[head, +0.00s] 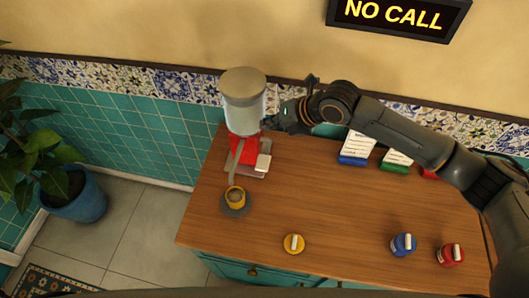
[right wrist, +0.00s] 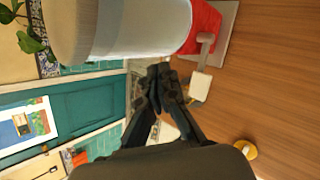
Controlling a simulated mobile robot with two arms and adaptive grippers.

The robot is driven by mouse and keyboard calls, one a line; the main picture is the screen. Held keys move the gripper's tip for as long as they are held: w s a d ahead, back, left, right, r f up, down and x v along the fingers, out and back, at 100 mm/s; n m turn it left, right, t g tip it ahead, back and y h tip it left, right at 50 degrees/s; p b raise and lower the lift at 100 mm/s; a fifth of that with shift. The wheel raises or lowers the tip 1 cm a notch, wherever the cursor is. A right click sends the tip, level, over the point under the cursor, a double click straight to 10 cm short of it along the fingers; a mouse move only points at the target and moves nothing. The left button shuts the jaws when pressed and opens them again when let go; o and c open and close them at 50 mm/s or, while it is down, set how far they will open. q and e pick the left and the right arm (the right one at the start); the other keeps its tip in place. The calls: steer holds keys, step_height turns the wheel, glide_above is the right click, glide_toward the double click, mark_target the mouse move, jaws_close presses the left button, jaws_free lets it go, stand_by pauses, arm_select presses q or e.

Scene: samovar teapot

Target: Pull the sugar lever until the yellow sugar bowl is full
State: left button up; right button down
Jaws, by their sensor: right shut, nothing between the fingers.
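The sugar dispenser has a pale cylinder (head: 244,100) on a red base (head: 245,150) at the wooden counter's back left. Its lever has a white handle (head: 263,162) on the right side; the handle also shows in the right wrist view (right wrist: 200,87). The yellow sugar bowl (head: 235,195) stands in front of the dispenser, below a pale spout; its fill level is too small to tell. My right gripper (head: 271,123) is shut and empty beside the cylinder's lower right, above and apart from the handle. It also shows in the right wrist view (right wrist: 158,75). My left gripper is out of view.
A round yellow item (head: 293,244), a blue one (head: 403,245) and a red one (head: 450,254) stand along the counter's front. Cards in coloured holders (head: 357,147) stand at the back. The middle of the counter (head: 330,200) is clear. A potted plant (head: 75,195) stands left.

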mark_target(266, 155)
step_height(266, 155, down, 9)
steer(key=b, duration=0.6)
steer(key=shift+s, duration=0.25)
steer(key=shift+a, duration=0.1)
stand_by(1.0)
steer(key=shift+f+b, duration=0.3)
steer(key=shift+b, duration=0.1)
steer(key=shift+s+f+b, duration=0.15)
steer(key=shift+f+b, duration=0.35)
steer(key=shift+f, duration=0.3)
steer(key=shift+s+f+b, duration=0.1)
steer(key=shift+f+b, duration=0.35)
steer(key=shift+f, duration=0.3)
stand_by(1.0)
steer(key=shift+r, duration=0.15)
steer(key=shift+w+r+p, duration=0.15)
steer(key=shift+r+p, duration=0.55)
steer(key=shift+r, duration=0.25)
steer(key=shift+w+r+p, duration=0.1)
steer(key=shift+r+p, duration=0.6)
steer(key=shift+r, duration=0.2)
